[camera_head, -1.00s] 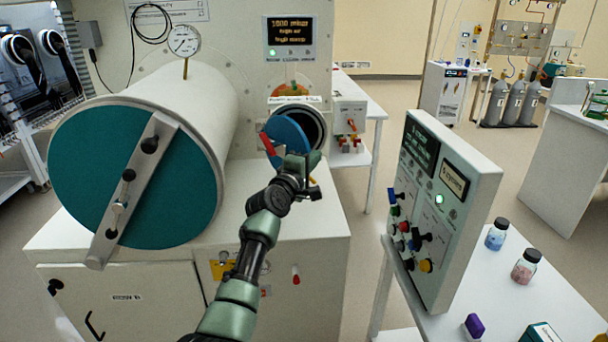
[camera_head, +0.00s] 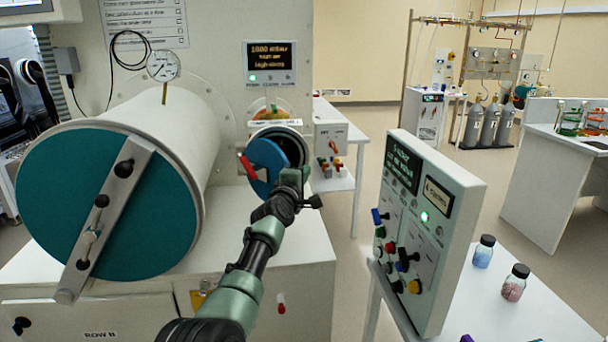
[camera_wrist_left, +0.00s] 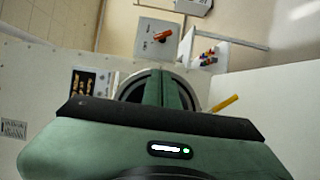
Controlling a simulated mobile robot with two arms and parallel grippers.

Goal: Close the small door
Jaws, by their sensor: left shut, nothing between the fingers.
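The small door (camera_head: 266,158) is a blue disc with a red handle (camera_head: 247,167). It stands ajar in front of the small round port (camera_head: 297,146), whose dark inside shows to its right. My left gripper (camera_head: 291,176) is shut and empty at the door's right edge, in front of the port's lower right. I cannot tell whether it touches the door. In the left wrist view the shut green fingers (camera_wrist_left: 163,90) point at the port's dark opening (camera_wrist_left: 132,88); the blue disc is not visible there. My right gripper is not in view.
The large chamber with its teal door (camera_head: 60,205) and metal bar stands left of the small port. A pressure gauge (camera_head: 163,65) rises above it. A control panel (camera_head: 432,240) with coloured knobs stands on a table at the right. Open floor lies beyond.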

